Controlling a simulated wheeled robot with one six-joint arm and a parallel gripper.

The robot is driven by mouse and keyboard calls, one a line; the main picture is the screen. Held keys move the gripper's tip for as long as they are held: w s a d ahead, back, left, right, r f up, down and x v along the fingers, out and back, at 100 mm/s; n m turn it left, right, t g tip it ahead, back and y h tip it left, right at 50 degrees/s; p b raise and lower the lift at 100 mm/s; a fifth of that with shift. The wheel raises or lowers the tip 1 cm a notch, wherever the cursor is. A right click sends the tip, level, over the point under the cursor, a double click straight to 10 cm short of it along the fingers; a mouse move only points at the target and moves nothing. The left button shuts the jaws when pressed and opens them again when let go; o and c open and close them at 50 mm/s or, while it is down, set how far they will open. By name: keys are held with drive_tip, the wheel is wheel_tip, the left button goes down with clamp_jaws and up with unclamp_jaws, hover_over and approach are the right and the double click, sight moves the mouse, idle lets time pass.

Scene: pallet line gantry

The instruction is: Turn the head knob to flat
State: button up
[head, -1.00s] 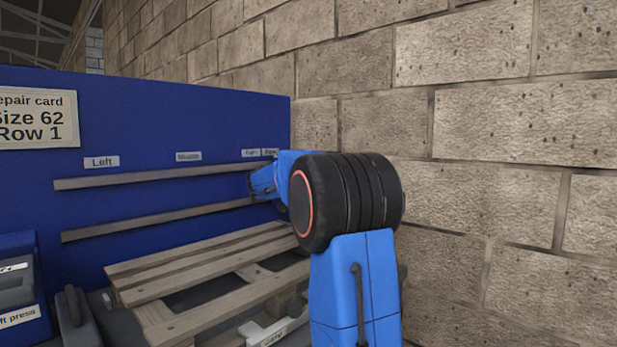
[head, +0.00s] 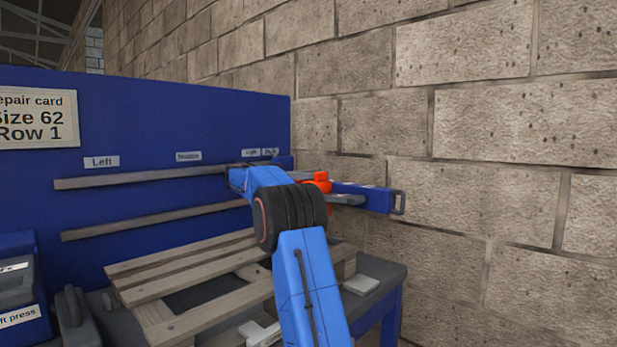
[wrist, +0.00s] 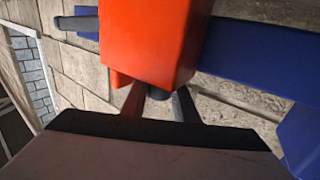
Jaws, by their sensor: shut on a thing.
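The red-orange head (head: 320,181) sits on the blue gantry arm (head: 367,197), right of my wrist in the head view. In the wrist view the head (wrist: 148,40) is a large block at the top centre. My gripper (wrist: 158,105) has its two fingers just under the block, closed around a small dark piece, the head knob (wrist: 158,93). Most of the knob is hidden by the block and fingers, so its angle cannot be read. In the head view my own arm hides the fingers.
A wooden pallet (head: 190,285) lies on the grey bench below my arm. Two wooden slats (head: 150,178) run along the blue panel (head: 200,115), with small labels above. A stone wall (head: 500,150) stands close on the right. A blue press (head: 20,290) is at left.

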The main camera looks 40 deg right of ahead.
drive_tip(key=shift+m+g+y, duration=0.9)
drive_tip(key=shift+m+g, duration=0.2)
drive_tip(key=shift+g, duration=0.3)
drive_tip(key=o, duration=0.8)
wheel_tip(320, 180, up, 10)
drive_tip(key=shift+r, duration=0.1)
